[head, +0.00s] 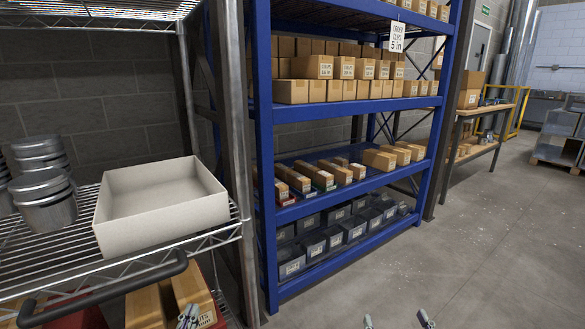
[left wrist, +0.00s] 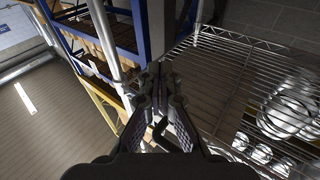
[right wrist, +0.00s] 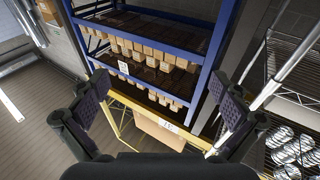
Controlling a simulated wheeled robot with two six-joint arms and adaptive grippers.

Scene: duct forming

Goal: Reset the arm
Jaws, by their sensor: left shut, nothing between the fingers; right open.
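My left gripper (head: 188,316) shows at the bottom edge of the head view, in front of the lower part of the wire rack. In the left wrist view its fingers (left wrist: 157,76) meet at the tips with nothing between them. My right gripper (head: 396,320) shows only its two fingertips at the bottom edge of the head view, over bare floor. In the right wrist view its fingers (right wrist: 163,100) are spread wide and empty. Most of both arms is outside the head view.
A wire rack (head: 215,236) at left holds an open white bin (head: 165,204) and metal cans (head: 43,198). Blue shelving (head: 264,150) with cartons and dark bins stands in the middle. A workbench (head: 490,110) stands beyond. The floor (head: 470,240) at right is clear.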

